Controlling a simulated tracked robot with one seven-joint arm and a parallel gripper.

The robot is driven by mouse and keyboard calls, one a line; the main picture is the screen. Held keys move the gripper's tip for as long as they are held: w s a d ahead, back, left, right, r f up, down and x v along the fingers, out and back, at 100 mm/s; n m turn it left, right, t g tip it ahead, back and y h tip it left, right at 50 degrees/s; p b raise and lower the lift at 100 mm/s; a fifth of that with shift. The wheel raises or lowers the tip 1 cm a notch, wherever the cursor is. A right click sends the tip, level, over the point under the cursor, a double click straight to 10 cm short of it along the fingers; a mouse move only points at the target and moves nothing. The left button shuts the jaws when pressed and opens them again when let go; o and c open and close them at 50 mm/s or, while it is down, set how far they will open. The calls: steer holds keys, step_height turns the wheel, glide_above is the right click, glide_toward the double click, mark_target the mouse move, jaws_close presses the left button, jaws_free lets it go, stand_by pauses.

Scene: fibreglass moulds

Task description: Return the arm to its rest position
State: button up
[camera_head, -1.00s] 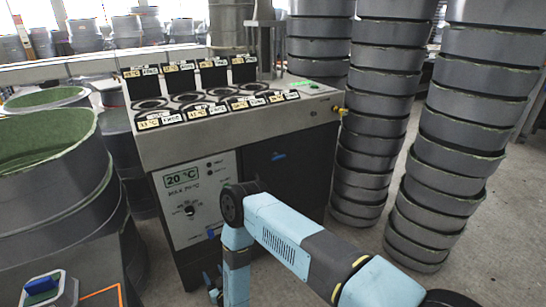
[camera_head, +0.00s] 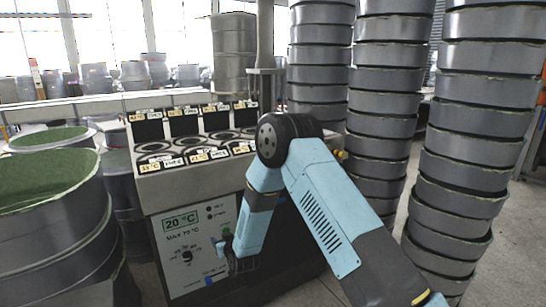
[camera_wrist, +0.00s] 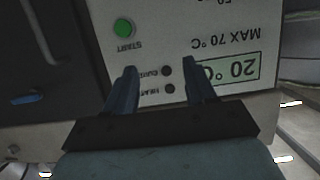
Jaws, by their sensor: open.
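My arm bends in front of the machine in the head view, its elbow raised over the machine's right part and its forearm pointing down. My gripper (camera_head: 226,256) is at the lower end of the forearm, in front of the machine's front panel, partly hard to make out. In the wrist view my gripper (camera_wrist: 160,68) is open, its two dark fingers apart with nothing between them. The control panel (camera_wrist: 208,30) behind them appears upside down, with a green START button (camera_wrist: 123,28) and a 20 °C display (camera_wrist: 238,69). I cannot tell whether the fingers touch it.
The machine (camera_head: 190,188) has several round wells on top. Tall stacks of grey moulds (camera_head: 462,145) stand at the right, close to my arm. Large grey moulds with green insides (camera_head: 45,235) stand at the left. Some floor (camera_head: 505,240) is clear at the far right.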

steer(key=s+d+r+m+g+h, duration=0.1)
steer(key=d+r+h, duration=0.1)
steer(key=d+r, duration=0.8)
steer(key=d+r+g+h, duration=0.1)
steer(key=d+r, duration=0.6)
steer(key=r, duration=0.7)
steer(key=s+d+r+m+g+h, duration=0.2)
steer(key=s+d+r, duration=0.9)
steer(key=d, duration=0.1)
steer(key=s+d+r+m+g, duration=0.1)
steer(key=s+d, duration=0.3)
steer(key=s, duration=0.5)
steer(key=s+d+r+m+g+h, duration=0.1)
steer(key=s+d, duration=0.4)
steer(key=s, duration=0.5)
steer(key=s+d+r+m+h, duration=0.1)
steer(key=s+d+r, duration=0.2)
steer(key=s, duration=0.7)
steer(key=shift+d+g, duration=0.4)
steer(key=shift+d, duration=0.55)
